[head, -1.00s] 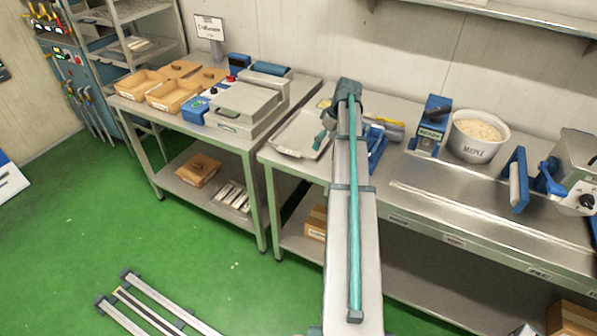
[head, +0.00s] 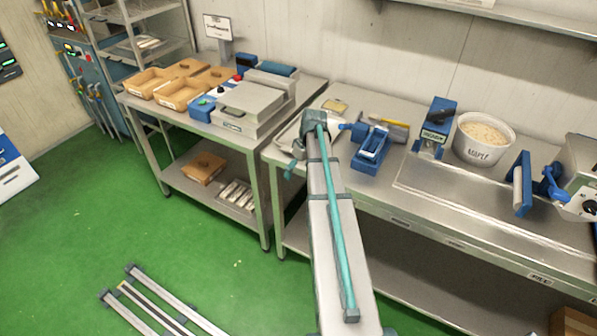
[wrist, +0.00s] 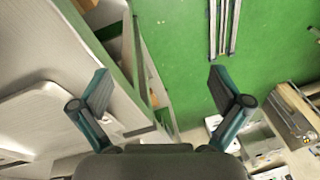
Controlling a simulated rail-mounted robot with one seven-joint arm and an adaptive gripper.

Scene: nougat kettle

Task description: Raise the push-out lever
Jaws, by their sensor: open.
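A blue frame-like device (head: 370,148) sits on the right steel table, now clear of my arm; a small blue handle (head: 345,126) sticks out at its left. I cannot tell if this handle is the push-out lever. A crank machine (head: 578,180) at the far right also has a blue lever (head: 550,182). My gripper (wrist: 163,90) is open and empty in the wrist view, pointing down over the table's edge and the floor. In the head view it shows only as small teal parts (head: 290,171) by the front edge, left of the blue device.
A pale tray (head: 288,134) lies behind my arm. A blue stand (head: 433,125) and a white tub (head: 483,138) stand further right. The left table (head: 240,137) carries wooden trays (head: 182,93) and a grey press (head: 250,103). Metal rails (head: 160,300) lie on the green floor.

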